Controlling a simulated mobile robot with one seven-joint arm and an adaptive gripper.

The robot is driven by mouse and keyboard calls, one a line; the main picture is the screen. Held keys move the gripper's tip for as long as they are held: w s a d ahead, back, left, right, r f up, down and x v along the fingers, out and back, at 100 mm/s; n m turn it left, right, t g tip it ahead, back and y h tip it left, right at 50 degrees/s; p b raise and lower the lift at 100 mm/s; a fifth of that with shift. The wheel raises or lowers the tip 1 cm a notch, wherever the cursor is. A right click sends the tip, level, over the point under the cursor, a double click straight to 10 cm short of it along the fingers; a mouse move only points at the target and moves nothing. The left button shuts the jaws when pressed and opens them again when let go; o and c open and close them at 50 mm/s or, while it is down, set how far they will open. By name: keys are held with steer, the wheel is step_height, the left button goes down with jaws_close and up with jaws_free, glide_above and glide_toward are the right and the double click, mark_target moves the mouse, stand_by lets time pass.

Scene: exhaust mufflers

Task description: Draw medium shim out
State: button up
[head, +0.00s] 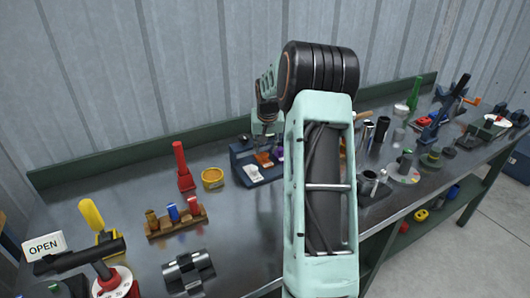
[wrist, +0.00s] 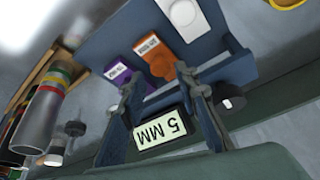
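A blue shim holder (head: 240,158) stands on the bench under my arm. In the wrist view the holder (wrist: 100,42) carries three tabs side by side: a purple shim (wrist: 120,75), an orange shim (wrist: 153,60) in the middle and a white shim (wrist: 183,18). Their small print is too blurred to read surely. The orange shim also shows in the head view (head: 264,159). My gripper (wrist: 155,82) is open, its two fingertips apart near the orange shim's near end. I cannot tell whether they touch it.
A yellow tin (head: 213,179), a red bottle-like object (head: 183,168) and a wooden rack (head: 176,221) stand left of the holder. Metal cylinders (head: 367,134) and other tools crowd the bench to the right. Bare bench lies in front of the holder.

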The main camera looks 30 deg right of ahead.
mark_target(265, 155)
steer(key=shift+x, duration=1.7)
jaws_close()
